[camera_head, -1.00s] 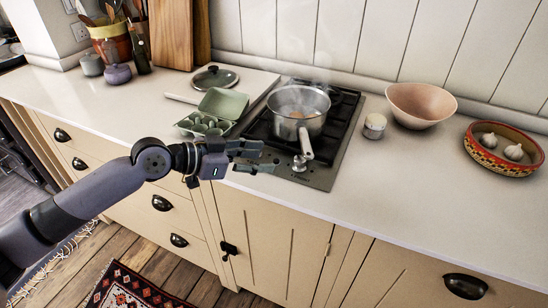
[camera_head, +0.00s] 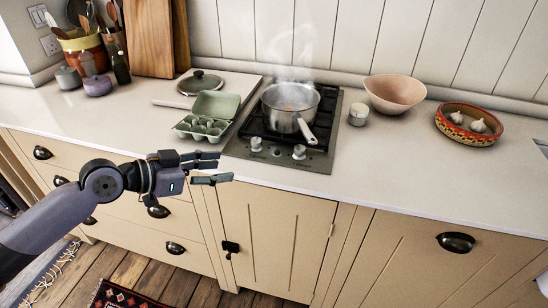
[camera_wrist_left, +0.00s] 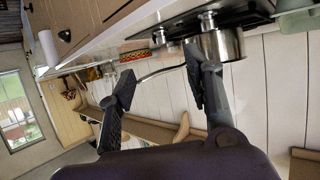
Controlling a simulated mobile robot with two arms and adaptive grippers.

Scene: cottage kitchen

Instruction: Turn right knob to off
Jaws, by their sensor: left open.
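The right knob (camera_head: 299,152) stands on the front strip of the cooktop (camera_head: 318,160), just below the handle of a steaming steel pot (camera_head: 291,108). The left knob (camera_head: 256,144) is beside it. In the left wrist view the knobs show upside down, one near the top middle (camera_wrist_left: 208,20) and the other further left (camera_wrist_left: 159,37). My left gripper (camera_head: 225,168) is open and empty, in front of the counter edge and left of both knobs, touching neither. Its fingers also show in the left wrist view (camera_wrist_left: 160,85). My right gripper is not in view.
The pot handle (camera_head: 307,130) reaches toward the right knob. A green egg carton (camera_head: 204,127) sits left of the cooktop. The front right counter is clear.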

